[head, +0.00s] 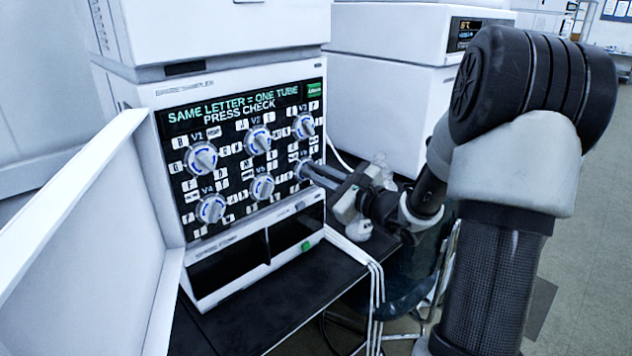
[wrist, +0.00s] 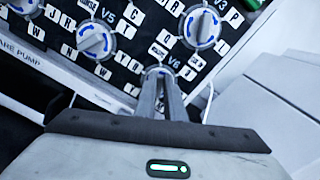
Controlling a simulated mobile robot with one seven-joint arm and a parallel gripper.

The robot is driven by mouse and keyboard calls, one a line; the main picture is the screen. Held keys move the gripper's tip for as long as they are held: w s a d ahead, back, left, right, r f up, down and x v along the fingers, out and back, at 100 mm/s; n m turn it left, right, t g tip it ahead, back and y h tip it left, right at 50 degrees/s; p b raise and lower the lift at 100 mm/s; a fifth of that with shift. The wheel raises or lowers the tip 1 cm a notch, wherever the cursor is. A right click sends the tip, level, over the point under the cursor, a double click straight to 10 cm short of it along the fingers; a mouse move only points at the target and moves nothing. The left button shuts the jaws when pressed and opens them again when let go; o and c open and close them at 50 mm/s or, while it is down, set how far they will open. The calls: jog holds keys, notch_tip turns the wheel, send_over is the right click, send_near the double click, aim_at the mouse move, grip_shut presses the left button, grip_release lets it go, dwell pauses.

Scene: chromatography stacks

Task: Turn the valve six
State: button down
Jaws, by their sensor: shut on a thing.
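The valve panel (head: 230,222) is black with white letter labels and several round white knobs with blue marks. Valve six (head: 303,166) is the lower right knob, mostly hidden behind my fingers. In the wrist view the rim of valve six (wrist: 153,71) shows at the fingertips, beside the V6 label. My gripper (head: 308,171) reaches in from the right and is shut on valve six. In the wrist view my gripper (wrist: 165,84) has its two fingers close together on the knob. The knob's pointer direction is hidden.
Valve five (wrist: 97,40) and valve three (wrist: 203,27) are close neighbours of the gripped knob. The panel header reads "SAME LETTER = ONE TUBE PRESS CHECK". A green button (head: 307,246) is on the lower unit. White tubes (head: 372,268) hang at the bench's right edge.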

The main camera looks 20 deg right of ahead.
jog(key=shift+n+b, duration=0.3)
jog(key=shift+n, duration=0.1)
jog(key=c, duration=1.8)
grip_release()
jog(key=shift+c, duration=0.2)
jog(key=p+v, duration=0.1)
jog(key=v, duration=1.6)
jog(key=shift+s, duration=0.25)
jog(key=shift+d, duration=0.1)
